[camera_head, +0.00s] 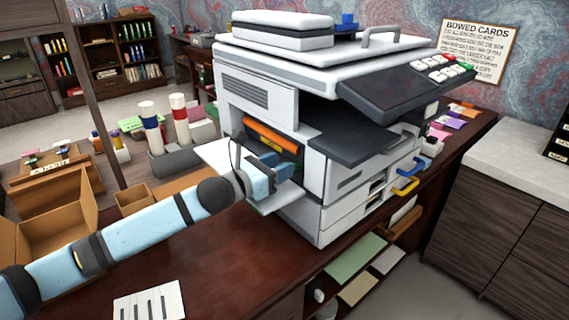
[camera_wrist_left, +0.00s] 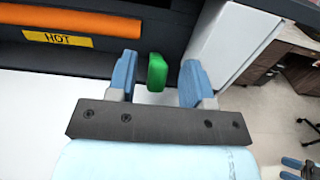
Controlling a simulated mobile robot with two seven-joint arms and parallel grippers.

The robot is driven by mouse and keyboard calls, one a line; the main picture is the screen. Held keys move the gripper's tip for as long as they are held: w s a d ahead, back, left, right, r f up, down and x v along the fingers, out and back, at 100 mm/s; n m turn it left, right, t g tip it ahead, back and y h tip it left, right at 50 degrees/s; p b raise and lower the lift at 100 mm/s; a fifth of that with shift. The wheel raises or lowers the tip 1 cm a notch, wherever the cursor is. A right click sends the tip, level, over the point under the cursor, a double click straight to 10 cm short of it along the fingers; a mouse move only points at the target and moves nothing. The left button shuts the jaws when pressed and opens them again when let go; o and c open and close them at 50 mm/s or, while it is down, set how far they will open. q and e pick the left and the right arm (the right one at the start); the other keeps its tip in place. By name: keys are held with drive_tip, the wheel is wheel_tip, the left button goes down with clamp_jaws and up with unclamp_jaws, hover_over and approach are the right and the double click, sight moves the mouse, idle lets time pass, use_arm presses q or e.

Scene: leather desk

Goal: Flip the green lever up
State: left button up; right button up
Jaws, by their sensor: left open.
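The white copier (camera_head: 262,100) stands on the desk with its left side panel open. In the left wrist view the green lever (camera_wrist_left: 157,72) is a short rounded upright piece at the dark inner wall of the copier. My left gripper (camera_wrist_left: 157,84) is open, with one blue finger on each side of the lever. Gaps show between the lever and both fingers. In the head view my left gripper (camera_head: 273,172) reaches into the side opening. The lever cannot be made out there behind the gripper.
An orange roller (camera_head: 270,137) with a yellow HOT label lies just above the gripper; the roller also shows in the left wrist view (camera_wrist_left: 75,20). The open white side panel (camera_head: 214,155) is beside the gripper. An open cardboard box (camera_head: 55,225) stands at left.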

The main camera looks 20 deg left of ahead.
use_arm(q)
drive_tip(key=shift+x, duration=1.1)
